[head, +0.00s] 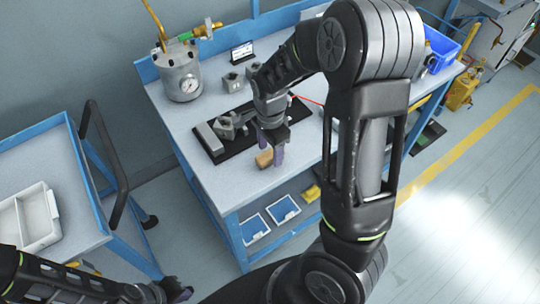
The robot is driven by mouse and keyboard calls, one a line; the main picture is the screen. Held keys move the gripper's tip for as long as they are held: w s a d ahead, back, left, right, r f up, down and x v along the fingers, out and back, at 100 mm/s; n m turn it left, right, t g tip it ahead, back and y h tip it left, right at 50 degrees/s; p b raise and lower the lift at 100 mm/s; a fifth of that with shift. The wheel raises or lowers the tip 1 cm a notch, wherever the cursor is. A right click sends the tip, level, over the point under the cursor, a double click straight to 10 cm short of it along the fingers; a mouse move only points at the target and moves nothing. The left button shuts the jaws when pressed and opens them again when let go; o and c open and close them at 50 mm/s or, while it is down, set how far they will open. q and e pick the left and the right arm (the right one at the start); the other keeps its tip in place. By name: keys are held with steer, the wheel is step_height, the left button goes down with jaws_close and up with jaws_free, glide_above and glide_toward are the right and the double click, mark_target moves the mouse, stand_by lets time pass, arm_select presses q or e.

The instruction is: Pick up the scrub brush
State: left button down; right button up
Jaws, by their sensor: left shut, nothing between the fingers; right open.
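A small tan block, which looks like the scrub brush (264,159), lies on the bench top near its front edge. My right gripper (271,152) points down right at it, with purple fingers open. One finger stands just to the right of the brush, and another shows behind it. I cannot tell whether the fingers touch it. My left gripper (178,290) is shut and empty at the bottom of the picture, low and well away from the bench top.
A black mat (215,148) with grey metal parts lies behind the brush. A metal pressure pot (181,75) stands at the back left. A blue bin (441,49) is at the far right. A blue cart with a white tray (40,217) stands at the left. The bench's front left surface is clear.

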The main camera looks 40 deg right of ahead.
steer(key=shift+f, duration=0.95)
jaws_close()
stand_by(0.3)
